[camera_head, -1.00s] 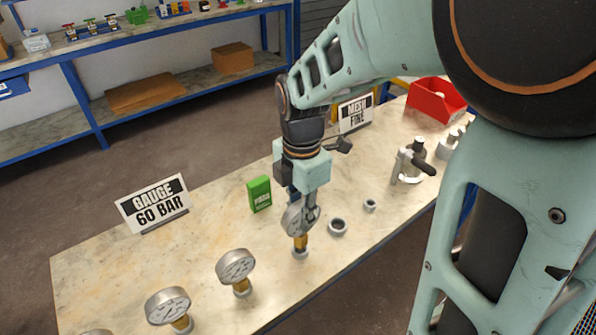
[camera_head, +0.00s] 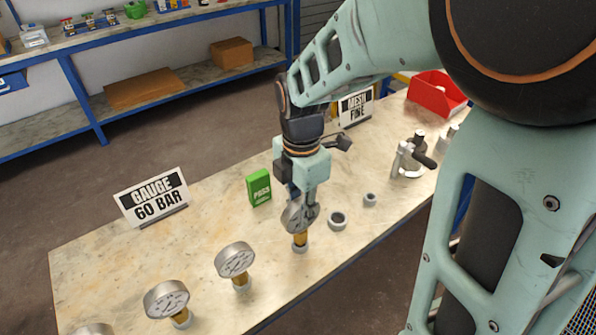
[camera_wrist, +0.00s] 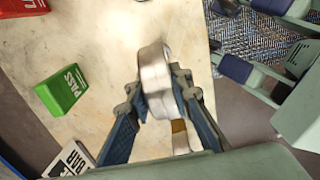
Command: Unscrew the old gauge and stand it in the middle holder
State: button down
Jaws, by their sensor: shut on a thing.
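My gripper (camera_head: 300,208) is shut on a pressure gauge (camera_head: 294,218) with a round silver case and a brass stem. The gauge is upright, and the foot of its stem is at a grey ring holder (camera_head: 300,249) on the table; I cannot tell how deep it sits. In the wrist view the silver case (camera_wrist: 155,78) is between my two fingers (camera_wrist: 158,105). Two empty grey ring holders, a larger one (camera_head: 338,219) and a smaller one (camera_head: 370,199), are to the right. Other similar gauges (camera_head: 235,260) (camera_head: 166,299) stand upright at the left.
A green PASS box (camera_head: 258,187) stands behind my gripper. A GAUGE 60 BAR sign (camera_head: 152,197) and a MESH FINE sign (camera_head: 355,106) stand along the back edge. A metal fitting with a black handle (camera_head: 410,158) and a red bin (camera_head: 437,92) are at the right.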

jog(key=shift+f+b, duration=0.45)
jog(key=shift+f, duration=0.25)
jog(key=c, duration=1.7)
grip_release()
jog(key=shift+o, duration=0.2)
